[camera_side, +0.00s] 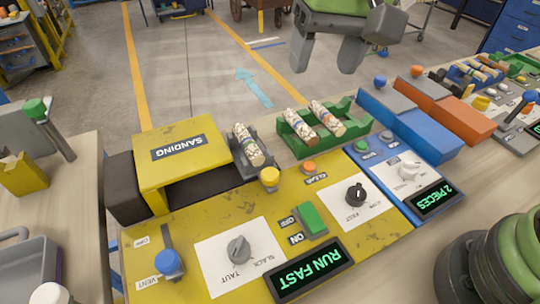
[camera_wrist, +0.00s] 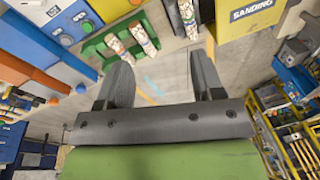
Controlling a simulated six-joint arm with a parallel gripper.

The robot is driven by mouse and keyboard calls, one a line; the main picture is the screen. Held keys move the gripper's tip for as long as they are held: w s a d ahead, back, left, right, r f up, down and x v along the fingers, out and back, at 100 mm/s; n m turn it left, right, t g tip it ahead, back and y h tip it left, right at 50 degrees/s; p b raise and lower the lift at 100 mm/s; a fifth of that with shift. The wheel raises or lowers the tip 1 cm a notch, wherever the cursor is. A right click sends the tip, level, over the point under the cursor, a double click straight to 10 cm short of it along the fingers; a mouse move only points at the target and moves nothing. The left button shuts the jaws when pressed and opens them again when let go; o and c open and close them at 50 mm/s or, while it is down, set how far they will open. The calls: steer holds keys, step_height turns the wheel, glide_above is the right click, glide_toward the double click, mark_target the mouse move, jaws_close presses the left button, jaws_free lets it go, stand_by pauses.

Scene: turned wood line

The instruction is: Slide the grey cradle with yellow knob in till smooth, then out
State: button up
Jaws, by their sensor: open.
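The grey cradle (camera_side: 237,158) stands outside the yellow SANDING hood (camera_side: 160,165), just right of it. A pale, mottled wood piece with a blue band (camera_side: 248,145) lies in it. Its yellow knob (camera_side: 269,177) sits at the near end. In the wrist view a dark grey piece with a wood piece (camera_wrist: 186,14) in it shows at the top edge, partly cut off. My gripper (camera_side: 326,58) is open and empty, in the air behind the bench, apart from the cradle. Its spread fingers show in the wrist view (camera_wrist: 160,75).
A green rack (camera_side: 357,127) right of the cradle holds two mottled pieces. In front are an orange button (camera_side: 309,168), a green rocker switch (camera_side: 311,219), dials and a display reading RUN FAST (camera_side: 309,270). Blue and orange machines (camera_side: 425,130) stand to the right.

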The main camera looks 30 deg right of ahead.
steer(key=g+h, duration=0.1)
steer(key=g, duration=0.1)
glide_toward(270, 173)
steer(key=shift+n, duration=0.3)
step_height(270, 173, down, 9)
steer(key=shift+s+a+f, duration=0.1)
steer(key=shift+s+f, duration=0.05)
jaws_close()
steer(key=shift+a, duration=3.8)
jaws_free()
